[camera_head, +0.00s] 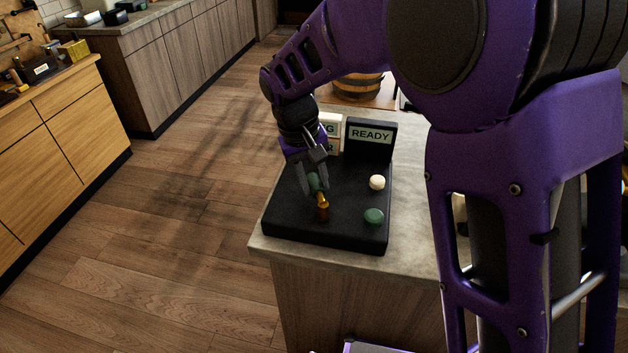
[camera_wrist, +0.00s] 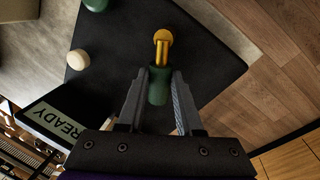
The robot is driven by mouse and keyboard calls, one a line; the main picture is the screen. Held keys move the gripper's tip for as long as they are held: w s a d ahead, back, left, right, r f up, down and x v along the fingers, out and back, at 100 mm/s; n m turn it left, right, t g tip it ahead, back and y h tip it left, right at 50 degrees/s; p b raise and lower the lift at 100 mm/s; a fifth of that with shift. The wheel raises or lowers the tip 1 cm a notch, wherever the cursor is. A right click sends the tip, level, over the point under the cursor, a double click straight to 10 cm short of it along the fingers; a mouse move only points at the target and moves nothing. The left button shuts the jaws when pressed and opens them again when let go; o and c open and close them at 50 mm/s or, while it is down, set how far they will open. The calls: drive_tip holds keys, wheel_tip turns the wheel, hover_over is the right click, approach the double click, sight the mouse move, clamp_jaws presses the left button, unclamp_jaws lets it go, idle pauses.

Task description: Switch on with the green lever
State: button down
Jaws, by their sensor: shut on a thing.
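The green lever has a green grip (camera_wrist: 158,92) on a brass stem (camera_wrist: 162,52), rising from a black control box (camera_head: 350,229). In the head view the grip (camera_head: 314,182) shows between my fingers, with the brass stem (camera_head: 322,201) below it. The lever is tilted, its grip toward the display side of the box. My gripper (camera_wrist: 157,84) is shut on the green grip, one finger on each side. It also shows in the head view (camera_head: 316,189), at the left part of the box. The fingers partly hide the grip.
A black sign reading READY (camera_head: 371,136) stands at the back of the box. A cream knob (camera_head: 377,182) and a green knob (camera_head: 373,215) sit on the box's right side. The box rests on a grey counter (camera_head: 414,190). Open wooden floor (camera_head: 190,220) lies to the left.

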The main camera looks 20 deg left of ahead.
drive_tip(key=c, duration=0.6)
unclamp_jaws()
drive_tip(key=a+r, duration=0.1)
drive_tip(key=r, duration=0.4)
drive_tip(key=s+a+r, duration=0.1)
drive_tip(key=r, duration=1.1)
drive_tip(key=shift+s+a+r+p, duration=0.1)
drive_tip(key=shift+s+a+p, duration=0.3)
